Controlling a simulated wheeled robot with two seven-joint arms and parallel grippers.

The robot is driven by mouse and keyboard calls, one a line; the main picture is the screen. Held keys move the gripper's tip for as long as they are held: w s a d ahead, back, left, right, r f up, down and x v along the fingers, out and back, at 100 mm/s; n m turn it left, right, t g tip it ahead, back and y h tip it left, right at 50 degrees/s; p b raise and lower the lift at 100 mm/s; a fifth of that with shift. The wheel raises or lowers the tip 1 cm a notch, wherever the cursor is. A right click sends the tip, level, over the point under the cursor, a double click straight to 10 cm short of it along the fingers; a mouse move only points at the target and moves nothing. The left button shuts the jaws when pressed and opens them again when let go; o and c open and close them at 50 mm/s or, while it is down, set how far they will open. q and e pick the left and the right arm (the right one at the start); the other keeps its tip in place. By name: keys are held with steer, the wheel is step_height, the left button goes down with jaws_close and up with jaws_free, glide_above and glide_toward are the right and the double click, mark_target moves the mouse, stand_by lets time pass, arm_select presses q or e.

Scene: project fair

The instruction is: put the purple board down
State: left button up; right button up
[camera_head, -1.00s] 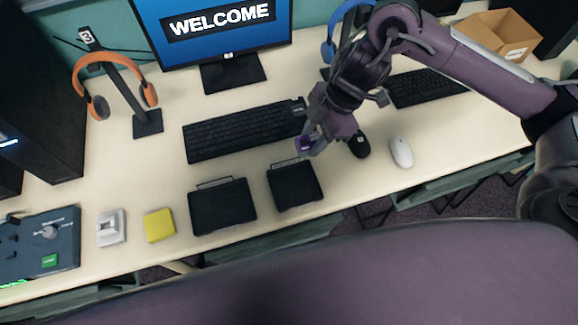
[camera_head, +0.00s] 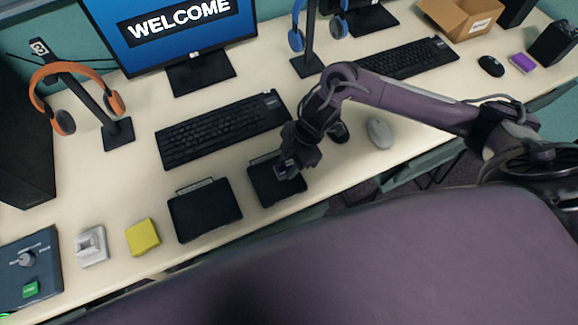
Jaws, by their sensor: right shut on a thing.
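My right gripper (camera_head: 290,166) is shut on a small purple board (camera_head: 284,170), mostly hidden by the fingers. The gripper points down over the right one of two flat black trays (camera_head: 268,199), near the tray's upper middle. I cannot tell whether the board touches the tray. The left black tray (camera_head: 205,212) lies beside it, empty. My left gripper is not in view.
A black keyboard (camera_head: 218,128) lies behind the trays. A black mouse (camera_head: 338,132) and a grey mouse (camera_head: 380,133) are right of the gripper. A yellow block (camera_head: 142,237) and a white switch-like block (camera_head: 92,246) stand left. A purple block (camera_head: 522,62) lies far right.

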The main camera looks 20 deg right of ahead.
mark_target(289, 169)
step_height(289, 169, down, 3)
steer(key=shift+r, duration=0.15)
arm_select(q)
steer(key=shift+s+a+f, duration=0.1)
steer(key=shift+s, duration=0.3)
arm_select(e)
steer(key=shift+f, duration=0.3)
steer(key=o, duration=1)
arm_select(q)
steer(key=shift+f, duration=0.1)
arm_select(e)
steer(key=shift+o, duration=0.2)
steer(key=shift+r, duration=0.1)
